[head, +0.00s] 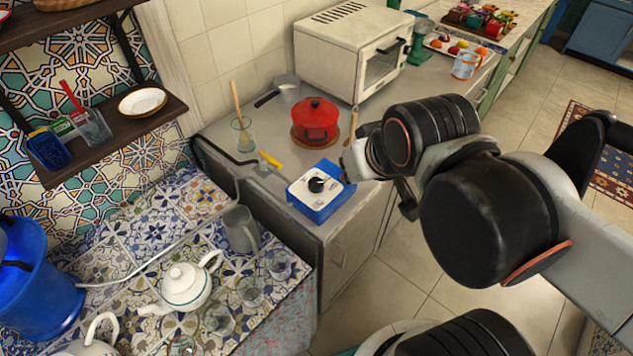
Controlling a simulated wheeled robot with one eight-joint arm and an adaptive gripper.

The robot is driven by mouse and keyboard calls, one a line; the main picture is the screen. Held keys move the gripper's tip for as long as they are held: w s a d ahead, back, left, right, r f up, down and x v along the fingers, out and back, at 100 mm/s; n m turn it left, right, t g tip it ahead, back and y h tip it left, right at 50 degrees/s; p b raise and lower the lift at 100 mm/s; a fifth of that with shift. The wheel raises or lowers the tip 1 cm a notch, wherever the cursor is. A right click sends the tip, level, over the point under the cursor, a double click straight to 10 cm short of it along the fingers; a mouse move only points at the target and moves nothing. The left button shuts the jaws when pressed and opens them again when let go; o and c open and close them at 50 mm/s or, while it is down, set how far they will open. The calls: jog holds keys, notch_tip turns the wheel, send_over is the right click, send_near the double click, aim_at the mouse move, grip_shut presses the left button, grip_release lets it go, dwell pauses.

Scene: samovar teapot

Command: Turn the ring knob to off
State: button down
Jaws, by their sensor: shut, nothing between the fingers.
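A small blue ring unit (318,205) with a white top stands on the grey counter near its front edge. A round black part (316,185) sits in the middle of its top. I cannot tell whether this is the ring knob or the burner, and no knob marking or setting can be read. My gripper (349,172) is at the unit's right side, close to its upper right corner. It is shut and holds nothing. My arm covers much of it, and I cannot tell whether it touches the unit.
A yellow-handled piece (270,160) on a dark hose lies left of the unit. A red pot (315,119) stands behind, with a glass (244,138) holding a wooden spoon to its left. A white toaster oven (340,50) is at the back. A grey pitcher (240,230) stands on the lower tiled surface.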

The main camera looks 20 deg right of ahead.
jog(key=c, duration=1.5)
grip_release()
jog(key=shift+w+r, duration=0.15)
jog(key=shift+c, duration=0.2)
jog(key=o, duration=0.4)
jog(key=w+m+g, duration=0.1)
jog(key=w+m, duration=0.1)
jog(key=w+m+g+p, duration=0.1)
jog(key=w+m, duration=0.1)
jog(key=m, duration=0.1)
jog(key=w+m+g+p, duration=0.1)
jog(key=w+m, duration=0.1)
jog(key=w, duration=0.1)
jog(key=shift+a+r+m, duration=0.3)
jog(key=shift+m, duration=0.1)
jog(key=shift+o, duration=0.2)
jog(key=m+g+p, duration=0.2)
jog(key=m+g, duration=0.2)
jog(key=m, duration=0.5)
send_over(316, 182)
notch_tip(316, 182, down, 6)
notch_tip(316, 182, down, 14)
jog(key=b, duration=0.4)
jog(key=shift+r, duration=0.2)
jog(key=c, duration=1.1)
